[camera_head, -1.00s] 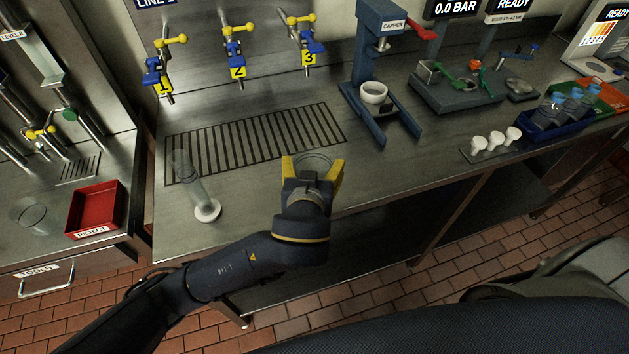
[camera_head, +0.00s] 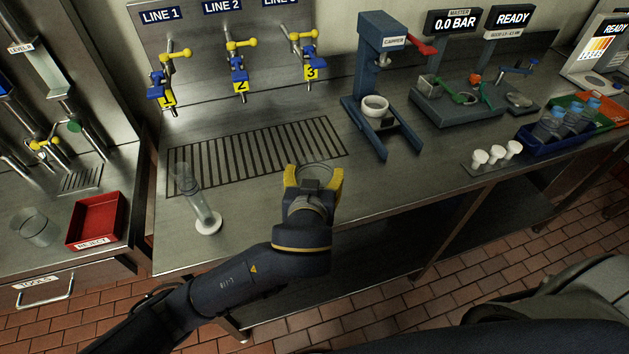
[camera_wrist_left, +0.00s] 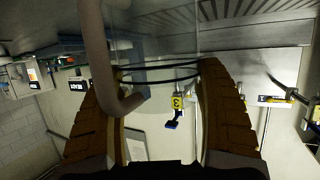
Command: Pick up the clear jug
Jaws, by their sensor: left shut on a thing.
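The clear jug (camera_head: 316,171) is see-through and hard to make out. In the head view its rim shows between the yellow fingers of my left gripper (camera_head: 314,179), near the front edge of the steel counter. In the left wrist view, the clear jug wall (camera_wrist_left: 160,40) and a thick brownish handle (camera_wrist_left: 106,65) show between the fingers. My left gripper (camera_wrist_left: 160,85) is shut on the jug, with a finger on each side. I cannot tell whether the jug's base touches the counter. My right gripper is not in view.
A clear cylinder on a white base (camera_head: 208,223) stands left of the gripper. A slotted drain grate (camera_head: 255,155) lies behind. A blue capper (camera_head: 380,90) stands at back right, numbered valves (camera_head: 238,65) above. A red reject tray (camera_head: 97,222) sits at left.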

